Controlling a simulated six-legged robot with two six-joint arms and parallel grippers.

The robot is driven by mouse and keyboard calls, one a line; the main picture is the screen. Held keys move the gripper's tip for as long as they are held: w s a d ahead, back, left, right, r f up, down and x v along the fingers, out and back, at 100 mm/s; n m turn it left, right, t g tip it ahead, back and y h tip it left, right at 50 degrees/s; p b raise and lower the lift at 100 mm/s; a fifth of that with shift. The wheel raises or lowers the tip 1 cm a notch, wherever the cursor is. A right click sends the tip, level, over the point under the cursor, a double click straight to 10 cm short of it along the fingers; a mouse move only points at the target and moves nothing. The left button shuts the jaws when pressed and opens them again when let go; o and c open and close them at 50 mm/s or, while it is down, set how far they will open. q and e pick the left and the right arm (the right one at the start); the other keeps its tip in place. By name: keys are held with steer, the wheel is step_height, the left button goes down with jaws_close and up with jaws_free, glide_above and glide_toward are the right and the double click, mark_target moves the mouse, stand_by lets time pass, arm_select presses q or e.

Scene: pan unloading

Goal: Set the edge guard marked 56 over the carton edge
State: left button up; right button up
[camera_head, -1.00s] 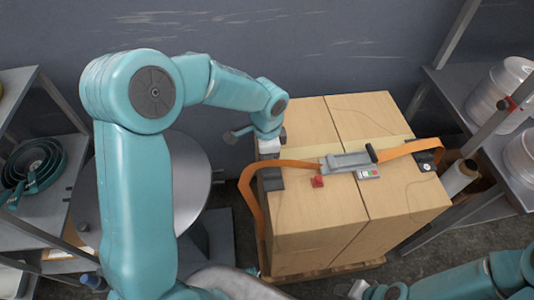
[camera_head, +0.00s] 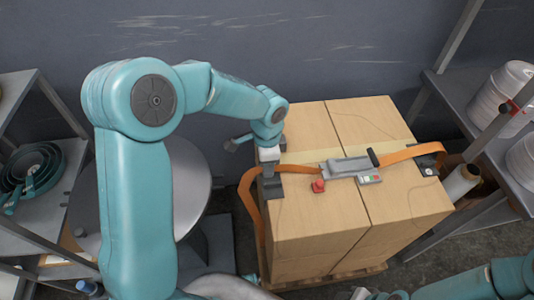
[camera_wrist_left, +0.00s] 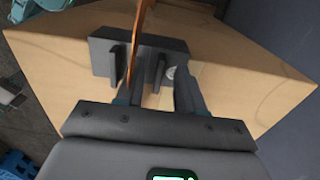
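A dark grey edge guard (camera_head: 275,188) sits on the near left top edge of the strapped cartons (camera_head: 318,212). In the left wrist view the guard (camera_wrist_left: 101,58) has two upright ribs and a small pale round mark; I cannot read a number. The orange strap (camera_head: 247,197) runs across the guard, and in the wrist view the strap (camera_wrist_left: 140,35) comes down beside the ribs. My left gripper (camera_wrist_left: 157,92) is right at the guard, its fingers spread with a rib between them. Whether the fingers touch the guard is unclear. My right gripper is out of view.
A ratchet buckle (camera_head: 348,166), a red piece (camera_head: 318,186) and a small box with buttons (camera_head: 369,177) lie on the carton top. Another dark guard (camera_head: 430,160) is at the right edge. Shelves with pans (camera_head: 30,168) and stacked tubs (camera_head: 500,92) flank the cartons.

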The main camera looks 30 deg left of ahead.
arm_select(q)
step_height(320, 180, up, 16)
steer(key=p, duration=0.2)
